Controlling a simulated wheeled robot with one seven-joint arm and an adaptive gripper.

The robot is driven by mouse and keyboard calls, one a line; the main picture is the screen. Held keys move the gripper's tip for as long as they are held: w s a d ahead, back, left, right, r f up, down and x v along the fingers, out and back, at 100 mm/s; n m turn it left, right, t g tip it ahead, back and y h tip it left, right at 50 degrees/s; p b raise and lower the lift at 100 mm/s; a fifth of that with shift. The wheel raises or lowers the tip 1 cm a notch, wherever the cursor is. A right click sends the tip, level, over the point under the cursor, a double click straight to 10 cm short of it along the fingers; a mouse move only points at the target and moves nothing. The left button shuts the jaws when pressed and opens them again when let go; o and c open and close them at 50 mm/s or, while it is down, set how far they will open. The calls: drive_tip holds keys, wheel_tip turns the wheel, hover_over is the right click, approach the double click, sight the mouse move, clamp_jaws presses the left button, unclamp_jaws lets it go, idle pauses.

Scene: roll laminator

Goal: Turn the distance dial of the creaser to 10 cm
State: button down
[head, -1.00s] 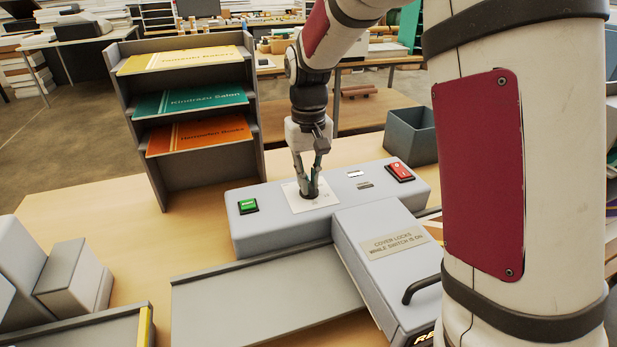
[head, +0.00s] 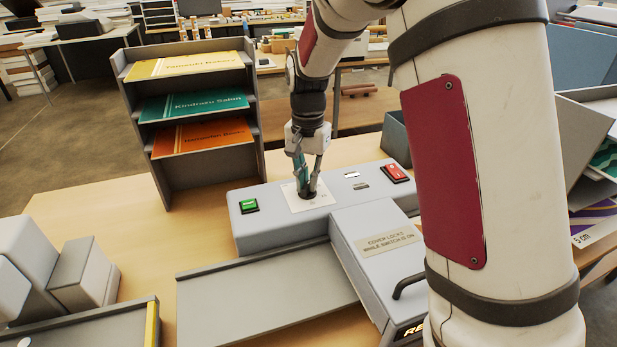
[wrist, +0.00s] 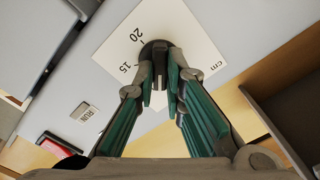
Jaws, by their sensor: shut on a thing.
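The creaser is the grey machine (head: 270,232) on the wooden table, with a white scale plate (head: 291,199) on its top. In the wrist view the plate (wrist: 112,50) shows "20", "15" and "cm"; other marks are hidden by my fingers. The dark round distance dial (wrist: 153,47) sits on the plate. My gripper (wrist: 162,85) points down and is shut on the dial, one finger on each side. It also shows in the head view (head: 308,190). I cannot tell which number the dial points to.
A green button (head: 248,205) is left of the plate and a red switch (head: 395,173) is to the right. A cover (head: 375,250) with a lock notice and black handle is in front. A sign rack (head: 165,180) stands behind on the left.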

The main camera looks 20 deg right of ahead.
drive_tip(key=shift+d+r+m+p, duration=0.1)
drive_tip(key=shift+m+p, duration=0.35)
drive_tip(key=shift+m, duration=1.15)
drive_tip(key=c, duration=1.7)
unclamp_jaws()
drive_tip(key=shift+o, duration=0.2)
wheel_tip(320, 180, up, 12)
